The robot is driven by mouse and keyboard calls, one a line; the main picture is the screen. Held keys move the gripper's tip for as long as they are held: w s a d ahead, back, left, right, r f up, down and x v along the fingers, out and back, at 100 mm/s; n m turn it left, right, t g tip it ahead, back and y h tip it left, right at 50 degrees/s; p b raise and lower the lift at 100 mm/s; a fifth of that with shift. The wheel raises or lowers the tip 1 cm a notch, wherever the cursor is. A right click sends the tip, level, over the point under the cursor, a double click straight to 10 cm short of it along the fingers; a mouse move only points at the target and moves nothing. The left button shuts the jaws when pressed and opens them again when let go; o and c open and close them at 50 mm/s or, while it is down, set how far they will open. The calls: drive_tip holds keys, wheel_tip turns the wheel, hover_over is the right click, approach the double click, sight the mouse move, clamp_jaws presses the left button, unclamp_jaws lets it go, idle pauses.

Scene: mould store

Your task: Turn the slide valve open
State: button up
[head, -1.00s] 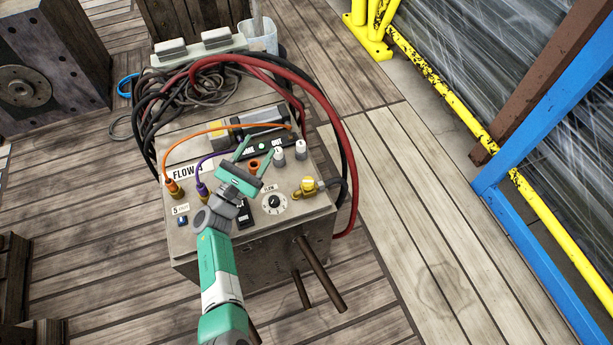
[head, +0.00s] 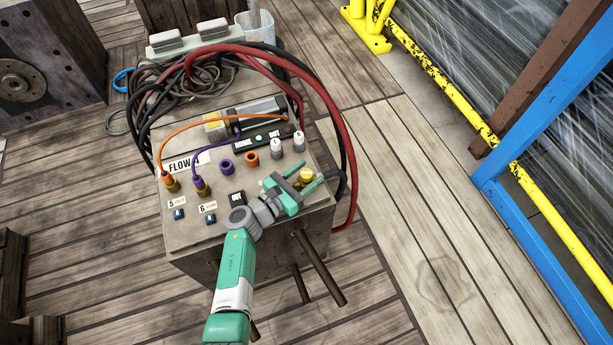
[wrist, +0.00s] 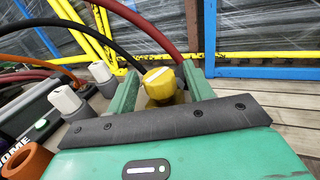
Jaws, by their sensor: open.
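A yellow valve knob (head: 306,174) with a black hose sits at the right side of the grey control box's sloped top. My gripper (head: 308,177) is over the box's right side, its jaws open on either side of the knob. In the wrist view the yellow knob (wrist: 160,82) stands between the two green fingers, with a pale bar across its top; its lower part is hidden by my gripper. I cannot tell whether a finger touches it. No label naming the slide valve is readable.
The control box (head: 200,240) carries orange and purple cables, grey-white knobs (head: 299,141), an orange socket (head: 251,158) and a purple socket (head: 226,166). Red and black hoses (head: 335,110) loop along its right side. Planked floor lies right.

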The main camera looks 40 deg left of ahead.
drive_tip(key=shift+w, duration=0.2)
drive_tip(key=c, duration=1)
drive_tip(key=shift+o, duration=0.2)
drive_tip(key=shift+d+r+n+y+p, duration=0.2)
drive_tip(key=shift+n+y+p, duration=0.4)
drive_tip(key=shift+y, duration=0.4)
drive_tip(key=shift+f+n+y, duration=0.15)
drive_tip(key=shift+n+y, duration=0.35)
drive_tip(key=shift+y, duration=0.3)
drive_tip(key=y, duration=0.1)
drive_tip(key=n+y+b, duration=0.1)
drive_tip(key=shift+f+n+g+y, duration=0.2)
drive_tip(key=shift+n+g+y, duration=0.1)
drive_tip(key=shift+g, duration=0.1)
drive_tip(key=shift+a+r+n+y+b, duration=0.2)
drive_tip(key=shift+n+y+b, duration=0.2)
drive_tip(key=shift+n+y, duration=0.15)
drive_tip(key=o, duration=1)
drive_tip(key=shift+c, duration=0.2)
